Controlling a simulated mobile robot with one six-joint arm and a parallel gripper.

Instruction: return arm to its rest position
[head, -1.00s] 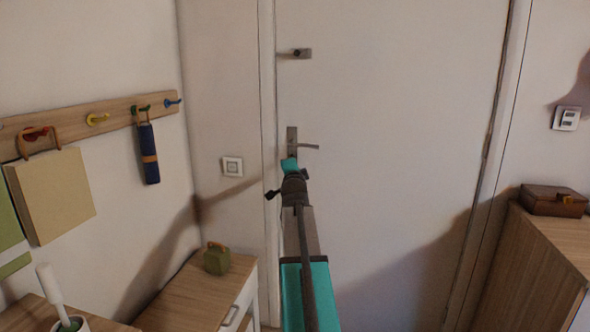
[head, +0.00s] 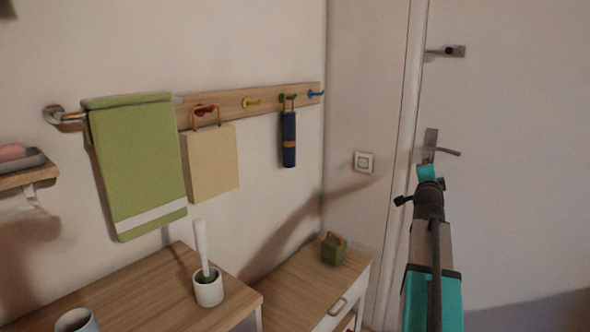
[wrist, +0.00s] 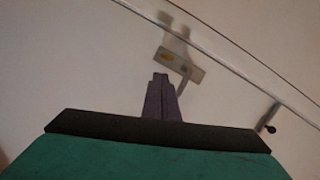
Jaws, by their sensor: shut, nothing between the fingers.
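My arm reaches forward at the right of the head view, in front of a white door (head: 510,190). The fingers are hidden behind the arm's teal end in the head view. In the wrist view my gripper (wrist: 160,80) is shut and empty, its dark fingers together. The metal door handle (head: 432,145) shows just beyond the arm's end in the head view.
A hook rail (head: 235,104) on the left wall carries a beige bag (head: 212,165) and a dark blue umbrella (head: 289,140). A green towel (head: 137,165) hangs beside it. Below, a wooden cabinet (head: 150,290) holds a brush in a white cup (head: 208,290). A small green box (head: 334,249) stands on a lower cabinet.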

